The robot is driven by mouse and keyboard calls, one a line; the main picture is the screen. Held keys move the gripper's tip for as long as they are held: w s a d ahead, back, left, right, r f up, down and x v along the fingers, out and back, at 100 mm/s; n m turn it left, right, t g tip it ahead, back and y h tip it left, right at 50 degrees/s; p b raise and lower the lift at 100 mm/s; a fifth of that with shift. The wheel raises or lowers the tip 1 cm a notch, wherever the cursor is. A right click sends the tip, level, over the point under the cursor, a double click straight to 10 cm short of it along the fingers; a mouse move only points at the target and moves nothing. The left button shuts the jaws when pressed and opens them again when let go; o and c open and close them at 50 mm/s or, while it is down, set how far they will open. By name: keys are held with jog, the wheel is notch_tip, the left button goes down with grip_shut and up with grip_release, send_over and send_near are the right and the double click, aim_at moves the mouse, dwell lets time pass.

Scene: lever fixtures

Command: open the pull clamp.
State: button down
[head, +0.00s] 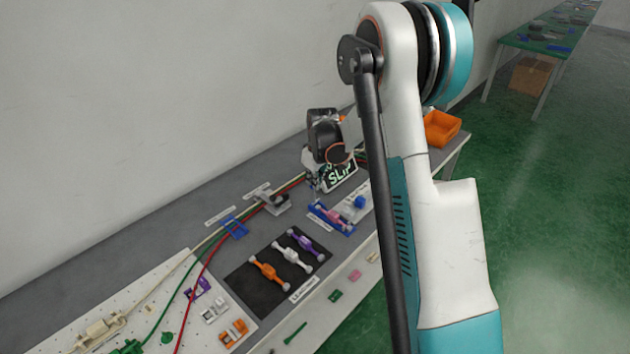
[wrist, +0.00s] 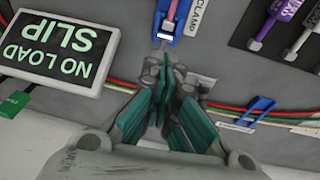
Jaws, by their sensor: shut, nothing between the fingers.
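The clamp fixture has a long blue base (head: 322,215) with a pink lever piece on it, at the bench's front edge in the head view. In the wrist view the end of its blue base (wrist: 170,38) shows at the top centre, beside a label partly reading "CLAMP"; the rest is cut off. My gripper (wrist: 166,72) has its teal fingers together with nothing between them. In the picture its tips lie just below the end of the base; I see no contact. In the head view the wrist stands behind the fixture and the fingers are hard to make out.
A "NO LOAD SLIP" sign (wrist: 58,48) stands close to my gripper. Red, green and white cables run along the bench past a blue clip (wrist: 250,112). A black mat (head: 262,284) holds orange, white and purple levers. An orange bin (head: 441,128) sits at the far end.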

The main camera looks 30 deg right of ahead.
jog(key=shift+w+a+g, duration=0.2)
jog(key=shift+w+g, duration=0.3)
jog(key=shift+g, duration=0.1)
dwell(1.1)
jog(key=shift+w+a, duration=0.25)
jog(key=shift+w, duration=0.5)
jog(key=shift+s+f, duration=0.1)
jog(key=shift+f, duration=0.05)
dwell(0.5)
